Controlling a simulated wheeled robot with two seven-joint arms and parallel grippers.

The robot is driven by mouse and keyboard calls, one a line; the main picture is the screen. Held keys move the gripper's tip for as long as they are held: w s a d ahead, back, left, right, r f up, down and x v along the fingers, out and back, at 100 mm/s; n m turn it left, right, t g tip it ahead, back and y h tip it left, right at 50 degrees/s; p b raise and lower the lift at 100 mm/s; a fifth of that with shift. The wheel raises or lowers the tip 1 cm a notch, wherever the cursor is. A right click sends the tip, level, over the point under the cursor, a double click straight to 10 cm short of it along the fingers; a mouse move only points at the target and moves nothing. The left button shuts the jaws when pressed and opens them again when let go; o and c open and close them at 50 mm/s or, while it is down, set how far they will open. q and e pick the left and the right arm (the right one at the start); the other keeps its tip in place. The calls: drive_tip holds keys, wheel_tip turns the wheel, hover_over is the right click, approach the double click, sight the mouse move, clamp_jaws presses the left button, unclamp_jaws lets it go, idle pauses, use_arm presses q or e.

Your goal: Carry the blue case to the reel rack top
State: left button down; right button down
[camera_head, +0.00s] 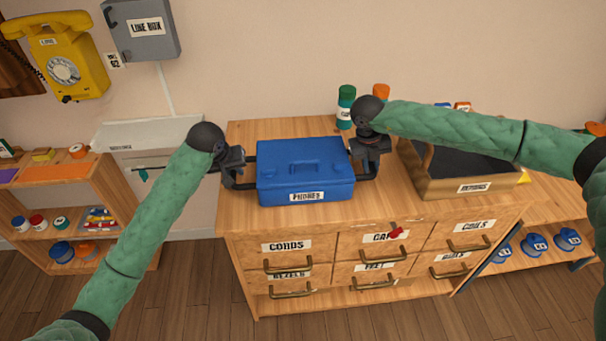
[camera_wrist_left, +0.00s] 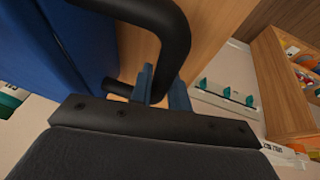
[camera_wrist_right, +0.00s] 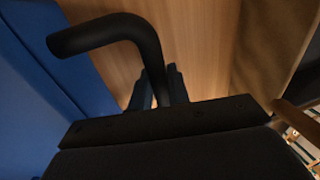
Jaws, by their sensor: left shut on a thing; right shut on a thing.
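The blue case (camera_head: 306,179) with a "PHONES" label is over the wooden drawer cabinet top (camera_head: 240,135); I cannot tell whether it touches the top. It has a black bar handle on each side. My left gripper (camera_head: 240,180) is shut on the left handle, which also shows in the left wrist view (camera_wrist_left: 172,35). My right gripper (camera_head: 366,168) is shut on the right handle, also seen in the right wrist view (camera_wrist_right: 120,30). The case looks level. Low shelves with reels (camera_head: 535,243) stand at the right; I cannot tell whether they are the reel rack.
A wooden open box (camera_head: 470,188) sits right of the case on the cabinet. A shelf unit (camera_head: 115,195) is at the left. A yellow phone (camera_head: 62,65) hangs on the wall.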

use_arm(q)
drive_tip(key=shift+r, duration=0.2)
use_arm(e)
drive_tip(key=shift+r, duration=0.25)
